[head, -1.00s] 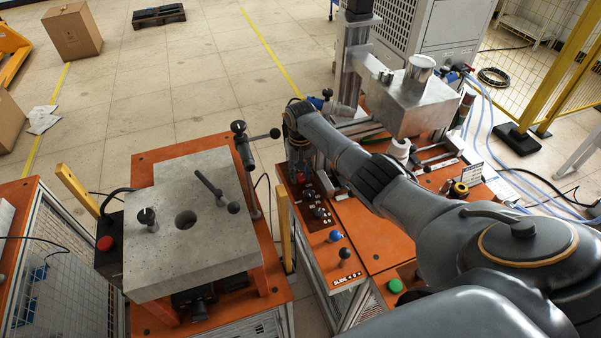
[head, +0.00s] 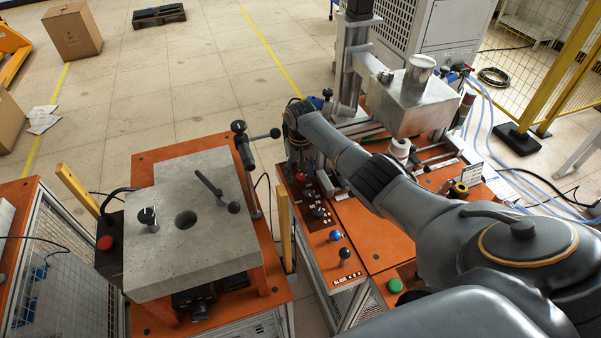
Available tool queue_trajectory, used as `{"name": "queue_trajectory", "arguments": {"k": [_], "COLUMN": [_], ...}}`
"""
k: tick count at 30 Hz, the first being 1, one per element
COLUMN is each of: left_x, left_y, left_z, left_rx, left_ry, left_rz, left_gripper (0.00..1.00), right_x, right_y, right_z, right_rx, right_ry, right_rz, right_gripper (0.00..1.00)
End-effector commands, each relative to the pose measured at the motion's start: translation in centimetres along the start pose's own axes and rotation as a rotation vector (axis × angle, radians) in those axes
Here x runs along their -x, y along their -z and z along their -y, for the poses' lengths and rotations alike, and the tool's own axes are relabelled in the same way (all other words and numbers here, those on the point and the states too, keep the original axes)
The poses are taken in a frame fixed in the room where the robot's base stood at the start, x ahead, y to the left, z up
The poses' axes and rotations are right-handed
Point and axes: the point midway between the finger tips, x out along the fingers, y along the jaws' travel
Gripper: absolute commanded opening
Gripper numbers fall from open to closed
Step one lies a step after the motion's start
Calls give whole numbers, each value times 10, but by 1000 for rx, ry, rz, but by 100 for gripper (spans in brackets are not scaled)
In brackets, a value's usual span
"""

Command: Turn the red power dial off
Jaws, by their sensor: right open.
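A small red knob (head: 300,178), which looks like the red power dial, sits at the far left end of the orange control panel (head: 362,236) in the head view. My right arm reaches in from the lower right. My right gripper (head: 298,160) is open and points down just behind and above the red knob. The wrist partly hides its fingers, and I cannot tell whether they touch the knob. The dial's setting is too small to read. My left gripper is not in view.
Several black knobs (head: 318,212), a blue ball knob (head: 335,236) and a green button (head: 395,286) are on the panel. A grey block (head: 190,235) on an orange table stands to the left. A metal box (head: 412,100) stands behind my right arm.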

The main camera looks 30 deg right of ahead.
Motion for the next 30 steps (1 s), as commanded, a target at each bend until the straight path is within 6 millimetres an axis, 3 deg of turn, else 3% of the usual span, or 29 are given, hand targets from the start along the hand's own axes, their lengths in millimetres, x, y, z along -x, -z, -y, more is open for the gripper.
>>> {"name": "queue_trajectory", "arguments": {"k": [4, 8, 21, 30], "left_x": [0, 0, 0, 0], "left_y": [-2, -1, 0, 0], "left_z": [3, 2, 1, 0], "left_rx": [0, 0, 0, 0], "left_ry": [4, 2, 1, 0], "left_rz": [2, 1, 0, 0], "left_gripper": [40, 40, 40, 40], "right_x": [4, 20, 106, 120], "right_y": [0, 1, 1, 0], "right_z": [0, 0, 0, 0], "right_rx": [-1, -1, 0, -1], "right_ry": [0, 1, 0, 0], "right_rz": [-1, -4, -3, 1], "right_gripper": [52, 52, 52, 52]}}
